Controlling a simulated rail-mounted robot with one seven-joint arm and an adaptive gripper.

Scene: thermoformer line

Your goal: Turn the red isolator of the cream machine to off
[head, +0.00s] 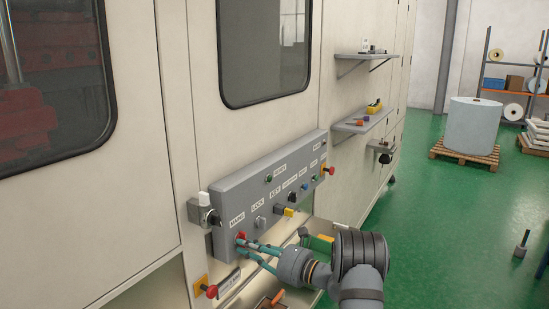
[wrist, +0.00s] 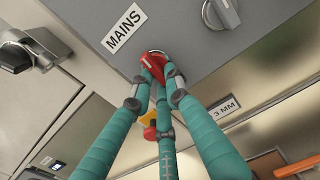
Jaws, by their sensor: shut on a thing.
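The red isolator (head: 241,236) sits at the lower left of the grey control panel (head: 240,186) on the cream machine (head: 250,130). In the wrist view the red isolator (wrist: 153,58) is just below the MAINS label (wrist: 124,32). My gripper (head: 246,245) reaches it from the lower right. In the wrist view my teal gripper fingers (wrist: 157,76) are shut on the red handle from both sides. The fingertips hide much of the handle, and I cannot read which position it points to.
A red knob on a yellow plate (head: 211,290) is below the panel, close to my fingers. A grey knob (wrist: 222,12) is right of the isolator. A black-handled latch (head: 205,213) is at the panel's left end.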

